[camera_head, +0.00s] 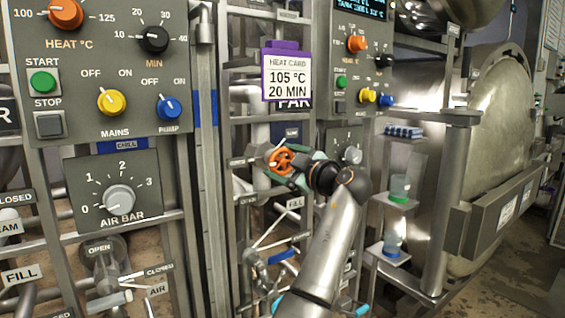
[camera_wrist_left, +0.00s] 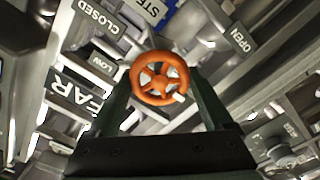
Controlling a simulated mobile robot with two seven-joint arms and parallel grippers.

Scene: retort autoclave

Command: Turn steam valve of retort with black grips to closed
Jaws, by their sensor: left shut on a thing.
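An orange handwheel valve (camera_head: 281,160) is on the middle frame, below a small control panel. It also shows in the left wrist view (camera_wrist_left: 147,84), with a white mark on its rim at the lower right. My left gripper (camera_head: 287,168) is shut on the handwheel, one dark finger on each side of it. In the left wrist view, a CLOSED plate (camera_wrist_left: 98,16) is at the upper left, an OPEN plate (camera_wrist_left: 240,38) at the upper right, and a blue plate reading STE (camera_wrist_left: 152,9) at the top. I see no black grips clearly. My right gripper is not in view.
A control panel (camera_head: 200,75) with knobs is close on the left. A heat card (camera_head: 287,76) reads 105 °C, 20 MIN. A large steel vessel (camera_head: 500,120) stands at the right, beside small shelves with cups (camera_head: 399,187). Pipes and frame bars surround the handwheel.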

